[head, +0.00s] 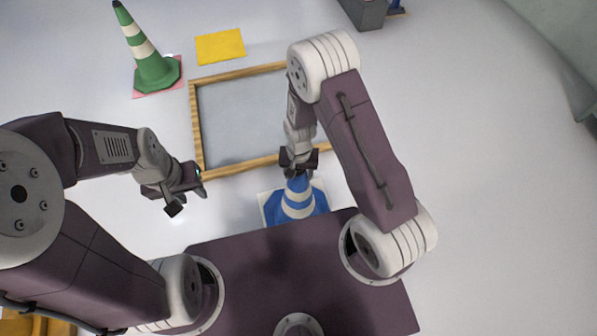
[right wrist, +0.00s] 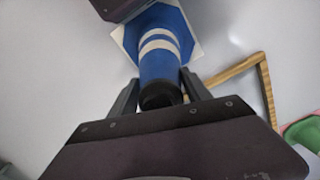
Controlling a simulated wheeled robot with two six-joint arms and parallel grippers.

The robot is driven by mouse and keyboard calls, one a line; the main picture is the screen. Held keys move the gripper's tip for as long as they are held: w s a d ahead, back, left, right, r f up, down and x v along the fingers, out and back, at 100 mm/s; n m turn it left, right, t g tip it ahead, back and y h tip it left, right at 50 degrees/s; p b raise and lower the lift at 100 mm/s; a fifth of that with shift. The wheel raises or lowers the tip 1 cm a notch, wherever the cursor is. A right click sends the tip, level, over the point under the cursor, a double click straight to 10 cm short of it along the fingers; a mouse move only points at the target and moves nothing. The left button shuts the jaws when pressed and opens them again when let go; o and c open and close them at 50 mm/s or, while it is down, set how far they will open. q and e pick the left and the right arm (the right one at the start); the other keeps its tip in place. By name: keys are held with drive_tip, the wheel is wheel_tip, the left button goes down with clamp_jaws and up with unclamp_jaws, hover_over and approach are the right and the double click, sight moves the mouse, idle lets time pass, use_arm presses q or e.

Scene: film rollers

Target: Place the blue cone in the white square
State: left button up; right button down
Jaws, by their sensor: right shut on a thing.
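The blue cone (head: 298,205) with white bands is upright in front of my body in the head view. Its base overlaps the white square (head: 318,187), whose edges show around it. I cannot tell whether the base touches the square. My right gripper (head: 298,168) is shut on the cone's top. In the right wrist view the cone (right wrist: 160,62) runs away from between the fingers of the right gripper (right wrist: 160,92), and white corners of the square (right wrist: 193,18) show past its base. My left gripper (head: 187,200) is open and empty, left of the cone.
A wooden frame (head: 198,130) around a grey panel lies just beyond the cone. A green cone (head: 150,65) stands on a pink square (head: 140,94) at the back left, near an empty yellow square (head: 220,46). The floor at the right is clear.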

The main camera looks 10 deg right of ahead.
drive_tip(key=shift+c, duration=2.3)
unclamp_jaws()
wheel_tip(320, 180, up, 12)
drive_tip(key=p, duration=0.5)
drive_tip(key=shift+d+r, duration=0.1)
drive_tip(key=s+d+r+n, duration=0.1)
drive_tip(key=s+d+r, duration=0.2)
drive_tip(key=r, duration=0.3)
drive_tip(key=s+d+r+n+t, duration=0.1)
drive_tip(key=s+d+r+n, duration=0.1)
drive_tip(key=s+d+r, duration=0.2)
drive_tip(key=shift+s+r, duration=0.5)
drive_tip(key=shift+r, duration=0.35)
drive_tip(key=shift+r, duration=0.1)
